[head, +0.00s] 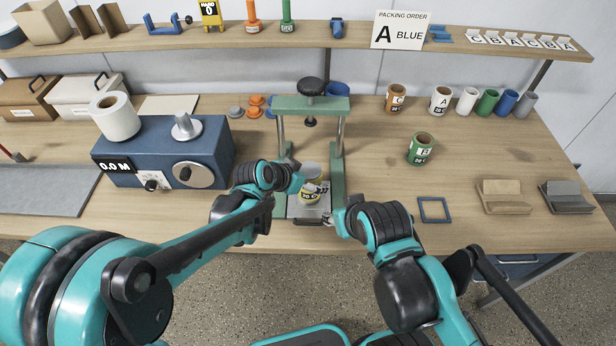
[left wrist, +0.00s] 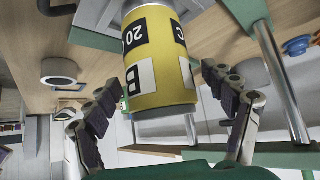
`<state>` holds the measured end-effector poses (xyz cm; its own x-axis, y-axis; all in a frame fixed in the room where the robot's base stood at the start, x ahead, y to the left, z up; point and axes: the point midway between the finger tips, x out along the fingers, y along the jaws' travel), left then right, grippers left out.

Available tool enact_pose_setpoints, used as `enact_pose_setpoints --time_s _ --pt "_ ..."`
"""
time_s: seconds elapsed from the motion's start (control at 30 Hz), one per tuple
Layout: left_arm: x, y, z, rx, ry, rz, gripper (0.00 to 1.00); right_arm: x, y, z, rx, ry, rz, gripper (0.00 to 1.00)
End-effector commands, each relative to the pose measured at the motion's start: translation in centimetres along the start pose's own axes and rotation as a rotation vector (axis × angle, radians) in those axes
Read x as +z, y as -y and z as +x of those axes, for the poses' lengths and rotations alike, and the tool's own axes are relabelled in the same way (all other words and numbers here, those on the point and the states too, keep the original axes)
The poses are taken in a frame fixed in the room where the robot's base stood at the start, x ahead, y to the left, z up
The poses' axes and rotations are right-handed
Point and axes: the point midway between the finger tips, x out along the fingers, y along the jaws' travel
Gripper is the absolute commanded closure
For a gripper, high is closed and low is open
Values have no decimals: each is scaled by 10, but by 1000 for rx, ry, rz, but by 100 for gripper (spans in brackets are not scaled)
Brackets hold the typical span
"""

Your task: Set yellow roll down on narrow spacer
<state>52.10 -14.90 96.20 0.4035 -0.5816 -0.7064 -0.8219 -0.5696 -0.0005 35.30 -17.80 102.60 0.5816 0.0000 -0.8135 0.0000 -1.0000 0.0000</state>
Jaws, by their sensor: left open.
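The yellow roll (head: 311,194) stands inside the green press, low between its posts, with black and white labels. It fills the middle of the left wrist view (left wrist: 158,65), where its labels appear upside down. My left gripper (head: 299,184) is at the roll; in the left wrist view its two fingers (left wrist: 168,100) are open, one on each side, with gaps to the roll. My right gripper (head: 328,219) is at the front of the press base, by a dark handle; its fingers are too small to read. I cannot make out a narrow spacer under the roll.
The green press (head: 310,104) has two posts and a black top knob. A blue machine (head: 160,150) stands to the left. A green roll (head: 421,148) and a blue square frame (head: 434,209) are to the right. The table between the press and the green roll is clear.

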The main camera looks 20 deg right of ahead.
Motion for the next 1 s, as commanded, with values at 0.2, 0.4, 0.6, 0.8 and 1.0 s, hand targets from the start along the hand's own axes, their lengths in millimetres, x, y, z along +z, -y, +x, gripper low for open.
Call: enact_pose_setpoints --time_s 0.2,0.4,0.6,0.8,1.0 --pt "0 0 -17 -1 0 -1 17 0 0 0 0 0 0 60" --pt "0 0 -57 -1 0 -2 17 0 0 0 0 0 0 60" --pt "1 0 -94 0 0 -2 17 0 0 0 0 0 0 60" --pt "0 0 -115 -1 0 -1 17 0 0 0 0 0 0 60" --pt "0 0 -120 0 0 0 17 0 0 0 0 0 0 60"
